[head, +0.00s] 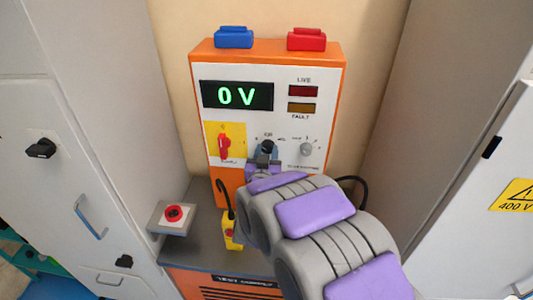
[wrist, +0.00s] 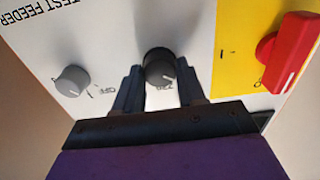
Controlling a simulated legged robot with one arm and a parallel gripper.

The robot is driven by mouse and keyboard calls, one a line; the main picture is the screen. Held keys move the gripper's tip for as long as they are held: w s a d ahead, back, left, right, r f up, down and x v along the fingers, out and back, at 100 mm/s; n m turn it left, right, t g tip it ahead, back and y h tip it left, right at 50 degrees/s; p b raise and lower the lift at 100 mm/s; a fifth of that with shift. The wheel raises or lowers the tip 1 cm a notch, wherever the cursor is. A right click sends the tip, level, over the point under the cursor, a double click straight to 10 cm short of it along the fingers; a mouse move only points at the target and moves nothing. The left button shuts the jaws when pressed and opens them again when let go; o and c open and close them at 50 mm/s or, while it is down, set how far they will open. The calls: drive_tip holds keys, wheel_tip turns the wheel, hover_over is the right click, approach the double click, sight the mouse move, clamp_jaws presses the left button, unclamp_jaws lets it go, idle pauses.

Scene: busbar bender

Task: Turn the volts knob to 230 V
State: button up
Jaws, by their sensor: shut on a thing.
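The black volts knob (head: 268,146) is on the white front panel of the orange test supply (head: 196,80). In the wrist view the knob (wrist: 157,62) sits between the two dark fingers of my gripper (wrist: 158,78), which is shut on it. The knob's white mark points down and slightly right in that view, towards the printed number below it, which looks like 230. In the head view my gripper (head: 264,161) reaches the knob from below and partly covers it. The green display (head: 237,96) reads 0 V.
A grey knob (head: 306,149) is right of the black one. A red switch (head: 225,146) on a yellow plate is left of it. The LIVE (head: 303,91) and FAULT (head: 301,107) lamps look dark. A red stop button (head: 174,213) and grey cabinets flank the supply.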

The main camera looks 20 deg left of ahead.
drive_tip(key=m+b, duration=0.2)
drive_tip(key=m, duration=0.3)
drive_tip(key=shift+f+m+b, duration=0.15)
drive_tip(key=shift+m+b, duration=0.15)
drive_tip(key=m+b, duration=0.2)
drive_tip(key=m, duration=0.3)
drive_tip(key=shift+d+m+b, duration=0.1)
drive_tip(key=shift+m+b, duration=0.2)
drive_tip(key=shift+m, duration=0.1)
drive_tip(key=o, duration=1.1)
drive_tip(key=shift+c, duration=0.2)
drive_tip(key=shift+s, duration=0.1)
